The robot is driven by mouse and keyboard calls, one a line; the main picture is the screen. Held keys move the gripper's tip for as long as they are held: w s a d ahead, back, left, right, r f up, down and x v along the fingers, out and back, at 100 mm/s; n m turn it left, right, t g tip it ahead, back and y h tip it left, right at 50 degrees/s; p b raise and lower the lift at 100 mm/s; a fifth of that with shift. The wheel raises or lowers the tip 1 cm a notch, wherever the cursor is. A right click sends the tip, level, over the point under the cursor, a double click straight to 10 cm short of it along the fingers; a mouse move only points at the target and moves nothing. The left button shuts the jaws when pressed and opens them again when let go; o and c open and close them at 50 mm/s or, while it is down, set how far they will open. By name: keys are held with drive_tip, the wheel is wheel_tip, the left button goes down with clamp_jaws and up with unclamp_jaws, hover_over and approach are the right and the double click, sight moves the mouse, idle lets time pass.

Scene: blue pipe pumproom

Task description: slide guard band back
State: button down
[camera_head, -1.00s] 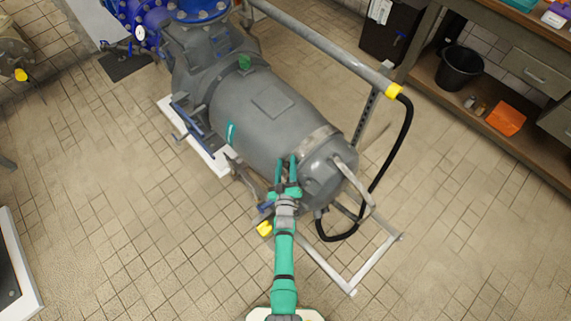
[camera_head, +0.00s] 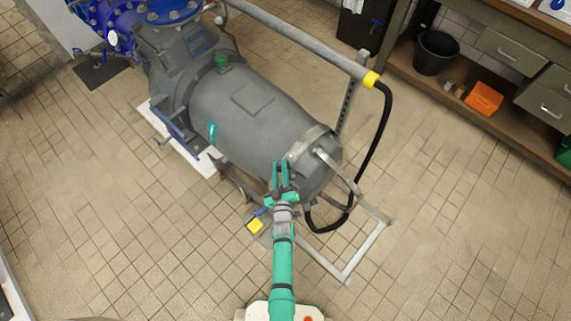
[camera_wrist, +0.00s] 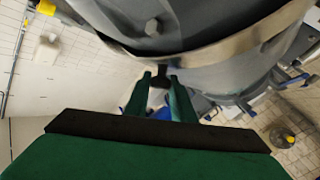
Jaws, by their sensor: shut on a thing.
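The guard band (camera_head: 303,144) is a light metal strip around the near end of the grey motor (camera_head: 240,103). In the wrist view the band (camera_wrist: 215,52) crosses close above the fingers. My gripper (camera_head: 280,167) is at the band's lower left side. In the wrist view the gripper's green fingers (camera_wrist: 160,80) are closed about a small dark piece hanging under the band, and a narrow gap shows between them. The far side of the band is hidden behind the motor.
A grey rail with a yellow collar (camera_head: 371,79) and a black hose (camera_head: 375,145) stand right of the motor. A floor frame (camera_head: 365,252) lies in front. A yellow object (camera_head: 255,226) is left of my arm. A workbench (camera_head: 410,75) is at upper right.

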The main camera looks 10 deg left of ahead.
drive_tip(key=shift+s+d, duration=0.15)
drive_tip(key=shift+d, duration=0.1)
drive_tip(key=c, duration=1.5)
unclamp_jaws()
drive_tip(key=shift+d, duration=0.1)
drive_tip(key=shift+s, duration=0.1)
drive_tip(key=shift+s, duration=0.25)
drive_tip(key=s, duration=0.3)
drive_tip(key=s+d, duration=0.1)
drive_tip(key=s, duration=0.6)
drive_tip(key=shift+d, duration=0.25)
